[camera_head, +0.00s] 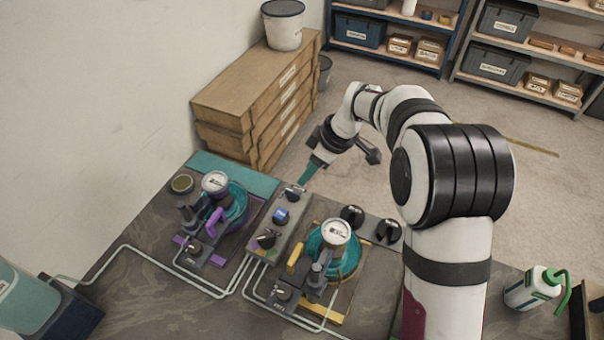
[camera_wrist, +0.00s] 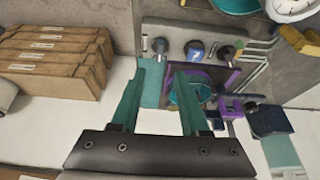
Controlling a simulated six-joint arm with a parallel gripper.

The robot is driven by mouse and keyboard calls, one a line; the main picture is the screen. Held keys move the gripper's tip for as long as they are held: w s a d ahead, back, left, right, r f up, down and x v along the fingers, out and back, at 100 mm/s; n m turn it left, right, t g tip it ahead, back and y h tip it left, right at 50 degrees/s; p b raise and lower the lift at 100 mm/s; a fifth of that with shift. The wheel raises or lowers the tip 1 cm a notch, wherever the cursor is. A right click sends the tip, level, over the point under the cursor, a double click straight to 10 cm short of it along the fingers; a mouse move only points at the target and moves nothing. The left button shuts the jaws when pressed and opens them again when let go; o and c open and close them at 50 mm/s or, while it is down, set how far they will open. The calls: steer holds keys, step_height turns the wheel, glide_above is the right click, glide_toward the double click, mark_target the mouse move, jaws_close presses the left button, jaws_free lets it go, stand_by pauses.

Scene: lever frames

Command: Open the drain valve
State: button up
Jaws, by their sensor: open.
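My gripper (camera_head: 311,172) is open and empty, its teal fingers above the far end of a grey panel (camera_head: 290,233). The panel carries a black knob (camera_head: 292,192), a blue knob (camera_head: 281,216) and a black handle (camera_head: 267,238). In the wrist view the fingers (camera_wrist: 167,72) point towards the panel (camera_wrist: 178,35), apart from its knobs. Left of the panel stands a unit with a purple lever (camera_head: 213,222) and a small black valve (camera_head: 195,247). Right of it is a unit with a yellow lever (camera_head: 296,257) and another small black valve (camera_head: 281,292). Labels are unreadable, so I cannot tell which is the drain valve.
Two black round knobs (camera_head: 352,215) sit on a grey strip behind the yellow-lever unit. Both units carry white gauges (camera_head: 215,181). Grey pipes run across the bench top. Stacked wooden boxes (camera_head: 262,100) stand behind; a green-white bottle (camera_head: 530,288) is at right.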

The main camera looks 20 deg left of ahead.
mark_target(293, 191)
steer(key=x, duration=1)
steer(key=shift+r, duration=0.1)
jaws_close()
